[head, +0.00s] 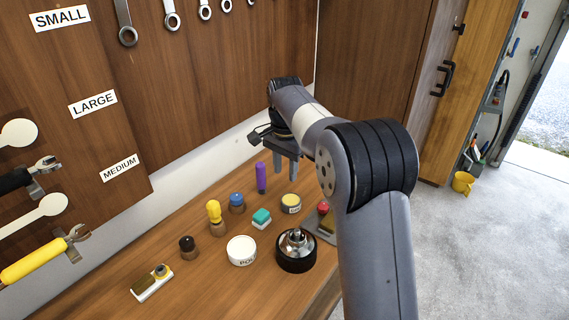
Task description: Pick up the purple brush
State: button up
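The purple brush (261,178) shows as a slim purple upright shape near the back of the wooden bench, close to the wall. Its bristles cannot be made out. My gripper (285,168) points down just to the right of the brush in the picture. Its two grey fingers are apart with nothing visible between them. The brush appears outside the fingers, with a small gap between. How far the fingertips are above the bench is hard to tell.
Wrenches hang on the wall panels.

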aim_at(261, 166)
jog(key=i+l+u, duration=0.1)
jog(key=i+l, duration=0.15)
jog(key=i+l+u, duration=0.1)
jog(key=i+l, duration=0.15)
jog(key=l, duration=0.25)
jog(key=i+l+u, duration=0.1)
jog(key=i+l, duration=0.15)
jog(key=l, duration=0.15)
jog(key=i+l+u, duration=0.1)
jog(key=l, duration=0.3)
jog(key=i+u, duration=0.1)
jog(key=u, duration=0.8)
